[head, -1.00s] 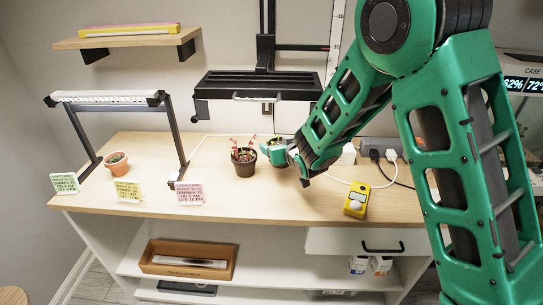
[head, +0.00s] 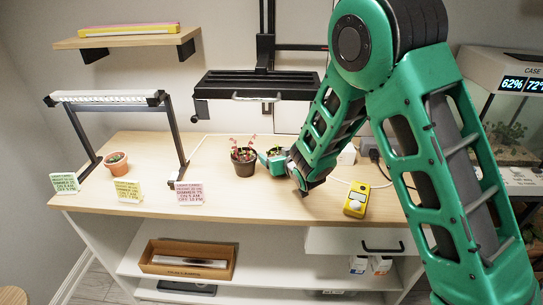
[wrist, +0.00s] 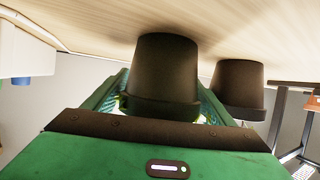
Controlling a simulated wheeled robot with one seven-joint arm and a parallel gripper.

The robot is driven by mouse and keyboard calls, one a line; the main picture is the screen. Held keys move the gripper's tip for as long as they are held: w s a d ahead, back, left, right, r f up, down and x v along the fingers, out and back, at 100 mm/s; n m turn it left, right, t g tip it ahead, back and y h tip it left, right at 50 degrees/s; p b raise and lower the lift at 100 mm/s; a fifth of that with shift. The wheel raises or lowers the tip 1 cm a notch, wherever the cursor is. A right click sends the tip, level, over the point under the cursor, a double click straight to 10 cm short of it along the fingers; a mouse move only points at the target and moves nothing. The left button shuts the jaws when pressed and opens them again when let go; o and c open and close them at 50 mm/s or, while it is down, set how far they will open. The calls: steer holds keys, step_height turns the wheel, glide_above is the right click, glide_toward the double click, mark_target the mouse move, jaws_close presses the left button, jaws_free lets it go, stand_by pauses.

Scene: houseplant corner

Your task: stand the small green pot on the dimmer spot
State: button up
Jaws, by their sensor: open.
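My gripper (head: 273,162) is open at a small pot toward the back middle of the bench. In the wrist view, which is upside down, this dark pot (wrist: 167,72) stands between the open fingers and looks black-brown, not green. Green leaves show at its rim. In the head view my gripper mostly hides it. A dark pot (head: 243,165) with a reddish plant stands just left; it also shows in the wrist view (wrist: 238,85). Green (head: 65,183), yellow (head: 128,190) and pink (head: 190,193) cards stand along the front edge; their print is too small to read surely.
A terracotta pot (head: 116,163) stands at the left by a lamp frame (head: 105,98). A black lamp panel (head: 257,84) hangs above the back. A yellow device (head: 356,199) and cables lie to the right. The bench (head: 240,197) is clear in front of the pots.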

steer(key=shift+r, duration=0.15)
steer(key=v, duration=1.2)
